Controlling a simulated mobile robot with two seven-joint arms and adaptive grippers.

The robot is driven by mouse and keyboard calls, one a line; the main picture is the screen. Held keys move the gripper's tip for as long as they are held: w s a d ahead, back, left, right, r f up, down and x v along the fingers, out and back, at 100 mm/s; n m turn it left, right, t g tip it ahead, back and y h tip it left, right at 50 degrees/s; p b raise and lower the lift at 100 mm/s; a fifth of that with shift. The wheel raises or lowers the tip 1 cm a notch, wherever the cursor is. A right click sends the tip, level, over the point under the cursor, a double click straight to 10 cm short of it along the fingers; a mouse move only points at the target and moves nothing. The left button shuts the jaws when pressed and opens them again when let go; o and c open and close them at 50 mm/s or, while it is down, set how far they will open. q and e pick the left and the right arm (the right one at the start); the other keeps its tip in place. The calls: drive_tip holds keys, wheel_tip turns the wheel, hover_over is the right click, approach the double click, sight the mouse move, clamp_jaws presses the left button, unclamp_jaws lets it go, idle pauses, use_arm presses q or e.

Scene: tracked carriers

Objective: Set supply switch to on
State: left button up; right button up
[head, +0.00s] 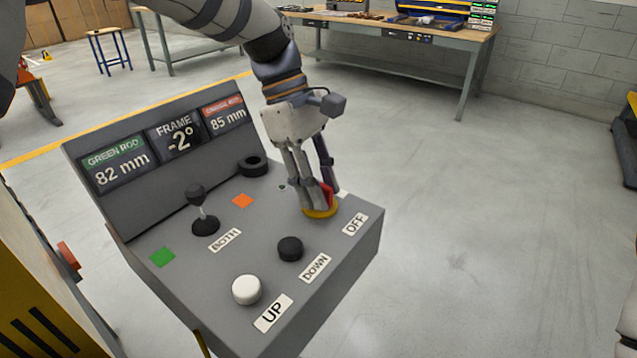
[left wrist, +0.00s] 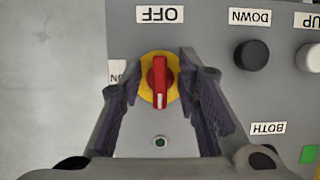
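The supply switch is a red rotary handle (head: 327,194) on a yellow disc (head: 319,212), on the grey console's right part. In the left wrist view, the red handle (left wrist: 160,80) stands lengthwise in the picture, its white mark at the lower end, away from the OFF label (left wrist: 160,14). The ON label (left wrist: 117,72) is partly hidden by a finger. My left gripper (head: 321,198) is down at the switch. Its fingers (left wrist: 160,72) stand on both sides of the handle, with gaps to it. My right gripper is not in view.
The console also bears a black DOWN button (head: 290,248), a white UP button (head: 247,290), a joystick (head: 202,210) and a black ring-shaped knob (head: 253,166). A display panel (head: 170,140) rises behind them. A small dark green lamp (left wrist: 160,142) lies near the switch. Floor to the right is clear.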

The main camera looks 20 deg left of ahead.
use_arm(q)
clamp_jaws()
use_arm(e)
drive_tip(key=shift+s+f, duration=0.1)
use_arm(q)
drive_tip(key=m+g+b, duration=0.1)
drive_tip(key=m, duration=0.3)
drive_tip(key=shift+w+f+y, duration=0.1)
drive_tip(key=shift+f+y, duration=0.05)
drive_tip(key=shift+y, duration=0.15)
drive_tip(key=m, duration=0.2)
drive_tip(key=m+g+y+b, duration=0.1)
drive_tip(key=m, duration=0.1)
drive_tip(key=shift+m+y, duration=0.3)
drive_tip(key=m, duration=0.2)
drive_tip(key=m+g+y, duration=0.1)
drive_tip(key=m, duration=0.1)
drive_tip(key=shift+y, duration=0.3)
drive_tip(key=shift+r+m+y, duration=0.1)
drive_tip(key=shift+m+y, duration=0.35)
drive_tip(key=shift+m, duration=0.8)
drive_tip(key=shift+r+m+y, duration=0.1)
drive_tip(key=shift+m+y, duration=0.35)
drive_tip(key=shift+m, duration=0.8)
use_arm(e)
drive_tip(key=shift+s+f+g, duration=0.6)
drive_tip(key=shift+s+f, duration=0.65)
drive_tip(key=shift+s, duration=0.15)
